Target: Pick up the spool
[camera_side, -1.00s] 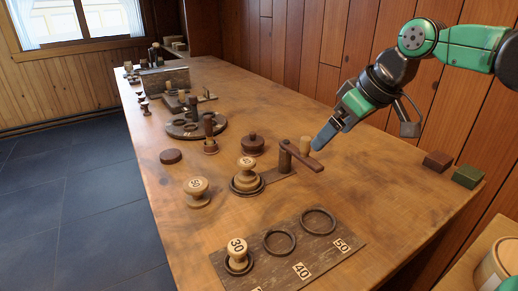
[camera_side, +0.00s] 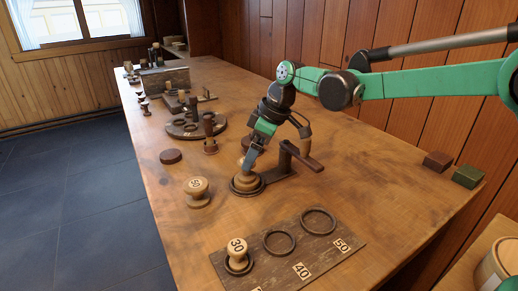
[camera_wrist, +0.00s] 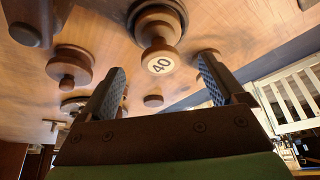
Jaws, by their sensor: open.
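A pale wooden spool (camera_side: 244,183) stands upright in a dark ring on a small wooden fixture, partly hidden by my gripper in the side view. In the wrist view, this spool (camera_wrist: 160,42) shows a white end face marked 40. My gripper (camera_side: 248,164) is at the spool's top, pointing down at a slant. In the wrist view my gripper (camera_wrist: 162,66) has its two fingers spread wide, one on each side of the spool's numbered end. Nothing is gripped. I cannot tell whether a finger touches the spool.
A post with a reddish swing arm (camera_side: 300,158) stands close right of my gripper. Another pale spool (camera_side: 197,192) stands to the left. A board (camera_side: 290,262) in front holds a spool marked 30 (camera_side: 237,249) and two empty rings. Two blocks (camera_side: 467,175) lie at right.

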